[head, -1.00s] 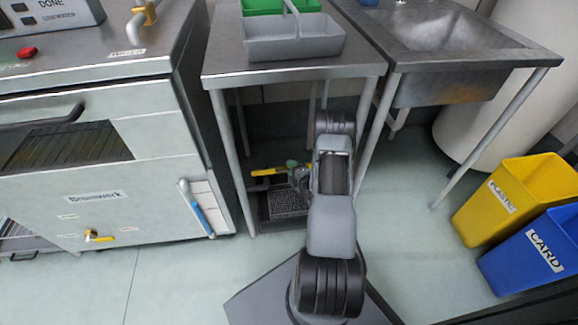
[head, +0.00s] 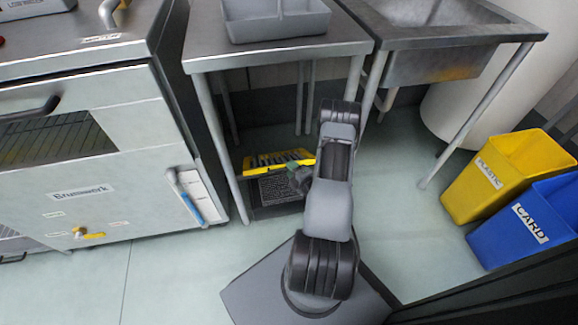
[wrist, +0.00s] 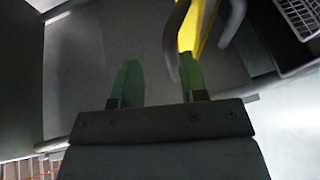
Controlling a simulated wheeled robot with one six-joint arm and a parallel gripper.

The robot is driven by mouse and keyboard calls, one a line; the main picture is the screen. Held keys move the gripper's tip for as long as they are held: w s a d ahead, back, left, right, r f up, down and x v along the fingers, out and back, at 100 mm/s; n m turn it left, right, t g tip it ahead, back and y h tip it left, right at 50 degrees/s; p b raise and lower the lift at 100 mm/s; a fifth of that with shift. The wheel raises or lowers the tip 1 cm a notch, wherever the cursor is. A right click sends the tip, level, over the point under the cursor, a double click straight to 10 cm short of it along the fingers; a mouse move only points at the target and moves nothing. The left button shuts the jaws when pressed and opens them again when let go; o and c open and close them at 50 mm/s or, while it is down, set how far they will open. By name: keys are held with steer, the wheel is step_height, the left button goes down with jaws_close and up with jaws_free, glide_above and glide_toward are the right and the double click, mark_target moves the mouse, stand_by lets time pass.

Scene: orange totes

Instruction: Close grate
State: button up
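The grate (head: 281,158) has a yellow frame with dark slots and stands raised at the back of a dark floor opening (head: 262,211) under the steel table. A mesh basket (head: 280,188) shows inside the opening. My gripper (head: 297,175) is just in front of the grate, partly hidden by my own arm. In the wrist view its two green fingers (wrist: 158,85) are apart with nothing between them. The yellow frame, with grey edges, comes down close to the right finger; I cannot tell whether they touch.
The steel table (head: 280,52) stands above, with its legs on both sides of the opening. A steel sink (head: 440,50) is at right. A machine (head: 90,180) stands at left. A yellow bin (head: 500,180) and a blue bin (head: 530,230) are at far right.

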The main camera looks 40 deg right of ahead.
steer(key=s+f+b, duration=0.1)
steer(key=s+f, duration=0.1)
steer(key=s, duration=0.3)
steer(key=shift+s, duration=0.3)
steer(key=shift+f, duration=0.1)
stand_by(0.8)
steer(key=w+a+r+n+g+y+p, duration=0.1)
steer(key=a+r+n+g+y+p, duration=0.45)
steer(key=r+n, duration=0.6)
steer(key=w+a+r+n+g+y+p, duration=0.1)
steer(key=a+r+n+g+y+p, duration=0.15)
steer(key=a+r+n+p, duration=0.8)
steer(key=w+a+r+n+g+y+p, duration=0.1)
steer(key=a+r+n+g+y+p, duration=0.35)
steer(key=r, duration=1.15)
steer(key=s+r+n+h+p, duration=0.3)
steer(key=r+n+h+p, duration=0.1)
steer(key=r+n, duration=0.5)
steer(key=s+a+r+n+h+p, duration=0.1)
steer(key=s+r+n+h+p, duration=0.2)
steer(key=r+n+p, duration=0.3)
steer(key=s+a+r+n+h+p, duration=0.1)
steer(key=s+r+n+h+p, duration=0.3)
steer(key=r+n, duration=0.9)
step_height(320, 180, up, 2)
steer(key=shift+a+r+n+h+p, duration=0.2)
steer(key=shift+n+h+p, duration=0.15)
steer(key=shift+p, duration=0.3)
